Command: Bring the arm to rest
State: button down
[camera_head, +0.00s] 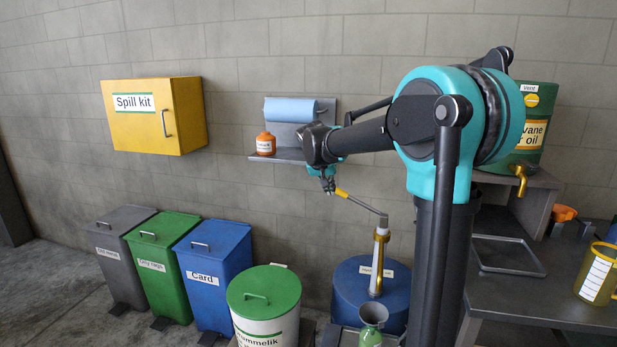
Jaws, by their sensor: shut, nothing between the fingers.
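My arm rises in front of the wall and bends to the left from a teal joint. My gripper (329,186) hangs at its end, pointing down, small in the view and partly dark. It is shut and holds nothing. The yellow grip of a crank handle (343,193) on the drum pump (379,262) shows right beside the fingertips. Whether they touch cannot be told from this view.
The pump stands on a blue drum (346,292). A wall shelf (283,155) with an orange pot (265,143) is behind my gripper. Several bins, including the blue Card bin (214,270), stand left. A bench (560,300) with a measuring jug (597,275) is right.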

jog(key=s+d+f+n+y, duration=0.1)
jog(key=s+d+f, duration=0.1)
jog(key=s+f, duration=0.5)
jog(key=s+d+f+n+g+y, duration=0.1)
jog(key=s+f, duration=0.6)
jog(key=s, duration=0.9)
jog(key=s+d+f+y, duration=0.1)
jog(key=s+d+f, duration=0.3)
jog(key=s+f, duration=0.4)
jog(key=s, duration=0.4)
jog(key=shift+n+g, duration=0.3)
jog(key=shift+n, duration=0.1)
